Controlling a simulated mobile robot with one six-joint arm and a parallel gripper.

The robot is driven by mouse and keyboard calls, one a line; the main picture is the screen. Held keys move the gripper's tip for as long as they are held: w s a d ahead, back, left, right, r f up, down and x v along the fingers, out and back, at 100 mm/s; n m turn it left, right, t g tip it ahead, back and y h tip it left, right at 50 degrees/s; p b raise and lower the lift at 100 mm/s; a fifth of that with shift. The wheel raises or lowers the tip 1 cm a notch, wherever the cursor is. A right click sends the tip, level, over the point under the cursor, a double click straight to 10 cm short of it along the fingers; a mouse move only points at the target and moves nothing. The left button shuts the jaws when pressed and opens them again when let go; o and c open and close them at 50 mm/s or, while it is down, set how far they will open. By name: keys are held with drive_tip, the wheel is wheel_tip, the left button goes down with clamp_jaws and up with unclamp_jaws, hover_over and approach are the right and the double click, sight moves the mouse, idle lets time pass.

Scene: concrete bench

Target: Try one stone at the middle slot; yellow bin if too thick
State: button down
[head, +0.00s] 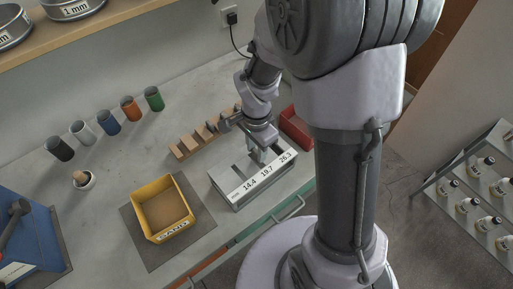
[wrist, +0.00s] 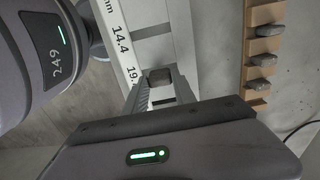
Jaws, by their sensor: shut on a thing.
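My gripper (head: 261,152) is over the grey slot gauge (head: 223,177), whose label strip reads 14.4, 19.7 and 26.3. In the wrist view, my gripper (wrist: 161,84) is shut on a small grey-brown stone (wrist: 159,75), held between the two fingers. The stone is in line with the middle slot, beside the partly hidden 19.7 mark on the gauge (wrist: 150,32). I cannot tell whether it touches the slot edges or hangs above them. The yellow bin (head: 147,194), marked SAND, stands on a dark mat left of the gauge.
A wooden rack (head: 185,148) with several stones, also in the wrist view (wrist: 251,73), lies behind the gauge. A red bin (head: 297,128) is right of it. Bare bench lies between cups and yellow bin.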

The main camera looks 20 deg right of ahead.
drive_tip(key=shift+f+b, duration=0.75)
drive_tip(key=shift+f, duration=0.05)
idle(0.5)
idle(0.4)
drive_tip(key=c, duration=0.9)
unclamp_jaws()
drive_tip(key=shift+c, duration=0.2)
drive_tip(key=shift+r, duration=0.1)
wheel_tip(320, 180, up, 17)
drive_tip(key=p, duration=0.6)
drive_tip(key=shift+r, duration=0.15)
drive_tip(key=s+a+r+n+t+y+b, duration=0.1)
drive_tip(key=s+a+r+n+t+b, duration=0.1)
drive_tip(key=s, duration=0.4)
drive_tip(key=s+a+r+n+t+y+b, duration=0.1)
drive_tip(key=s+a+r+n+t+b, duration=0.1)
drive_tip(key=s+n, duration=0.4)
drive_tip(key=shift+s+n+t+b, duration=0.4)
drive_tip(key=shift+n+t+b, duration=0.4)
drive_tip(key=shift+b, duration=0.45)
